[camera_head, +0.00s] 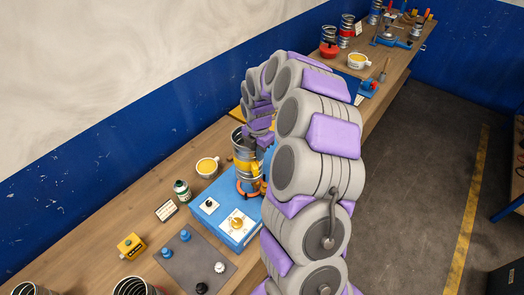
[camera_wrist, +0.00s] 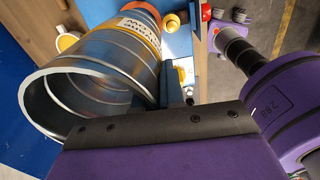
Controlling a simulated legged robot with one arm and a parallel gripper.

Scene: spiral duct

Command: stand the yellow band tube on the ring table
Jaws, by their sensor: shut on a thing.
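The yellow band tube is a shiny spiral metal duct (camera_head: 241,142) with a yellow band near its lower end. It looks about upright in the head view, over the orange ring (camera_head: 243,189) at the back of a blue box (camera_head: 229,225), which I take as the ring table. The wrist view shows the tube's open rim and ribbed wall (camera_wrist: 95,88), with the yellow lettered band toward the orange ring. My gripper (camera_wrist: 178,98) is shut on the tube's side wall. My arm hides part of the box; I cannot tell whether the tube touches the ring.
A grey mat (camera_head: 195,262) with several knobs and a yellow block (camera_head: 131,246) lie nearer. Open floor (camera_head: 420,190) is at right.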

